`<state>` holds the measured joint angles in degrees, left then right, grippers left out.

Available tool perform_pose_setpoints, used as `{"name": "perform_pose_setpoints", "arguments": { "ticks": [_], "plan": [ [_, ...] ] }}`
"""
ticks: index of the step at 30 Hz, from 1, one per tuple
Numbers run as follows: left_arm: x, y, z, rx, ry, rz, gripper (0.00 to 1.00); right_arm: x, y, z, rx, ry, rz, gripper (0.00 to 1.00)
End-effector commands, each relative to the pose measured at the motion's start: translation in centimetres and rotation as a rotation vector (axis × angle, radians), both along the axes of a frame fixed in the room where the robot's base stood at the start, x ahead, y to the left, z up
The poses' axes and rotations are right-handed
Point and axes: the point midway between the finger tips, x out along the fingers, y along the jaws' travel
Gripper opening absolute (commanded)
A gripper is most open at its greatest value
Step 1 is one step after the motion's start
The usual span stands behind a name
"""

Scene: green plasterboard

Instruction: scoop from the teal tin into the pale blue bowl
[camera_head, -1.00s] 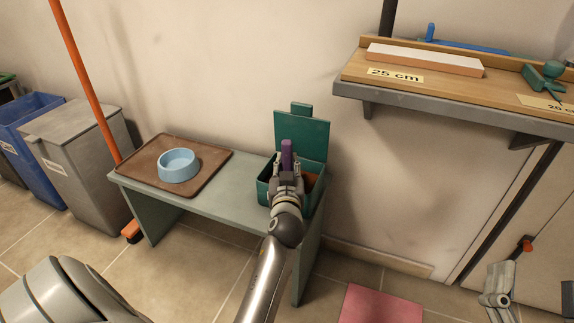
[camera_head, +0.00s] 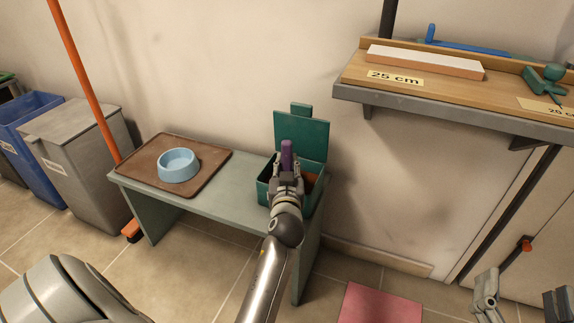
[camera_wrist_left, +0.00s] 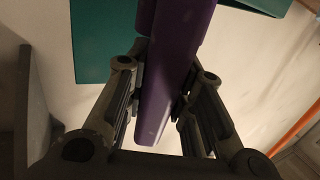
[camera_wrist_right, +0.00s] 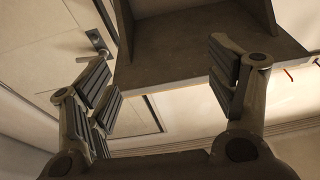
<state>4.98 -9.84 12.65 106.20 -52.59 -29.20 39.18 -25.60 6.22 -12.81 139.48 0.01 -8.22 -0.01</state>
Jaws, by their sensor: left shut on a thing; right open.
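The teal tin (camera_head: 265,196) stands on the right end of the grey-green bench with its lid (camera_head: 312,136) raised at the back. Some brown content shows at its right inside. My left gripper (camera_head: 286,180) is at the tin, shut on a purple scoop handle (camera_head: 287,156). The handle also fills the middle of the left wrist view (camera_wrist_left: 170,75); the scoop's lower end is hidden. The pale blue bowl (camera_head: 178,166) sits on a brown tray to the left and looks empty. My right gripper (camera_head: 522,306) is open and empty at the lower right; its spread fingers show in the right wrist view (camera_wrist_right: 165,100).
The brown tray (camera_head: 209,160) lies on the bench (camera_head: 222,199). An orange pole (camera_head: 84,82) leans at the bench's left, near grey and blue bins (camera_head: 77,158). A shelf (camera_head: 440,105) with a block and tools juts out at the upper right. A pink mat (camera_head: 378,304) lies on the floor.

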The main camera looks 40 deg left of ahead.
Motion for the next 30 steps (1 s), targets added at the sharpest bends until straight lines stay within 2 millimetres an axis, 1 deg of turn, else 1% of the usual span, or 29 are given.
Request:
{"name": "perform_pose_setpoints", "arguments": {
  "ticks": [1,17,30],
  "plan": [
    [-0.2,0.0,-0.9,-0.011,0.020,0.005,0.00,0.1,0.0,-0.3,-0.005,0.018,-0.001,0.79],
    [-0.1,0.1,2.0,0.015,-0.009,0.004,0.00,0.4,-0.4,-3.9,-0.056,0.213,-0.012,0.79],
    [-0.1,0.1,3.9,0.028,-0.029,0.002,0.00,0.0,-1.0,-6.9,-0.097,0.372,-0.022,0.79]
  ]
}}
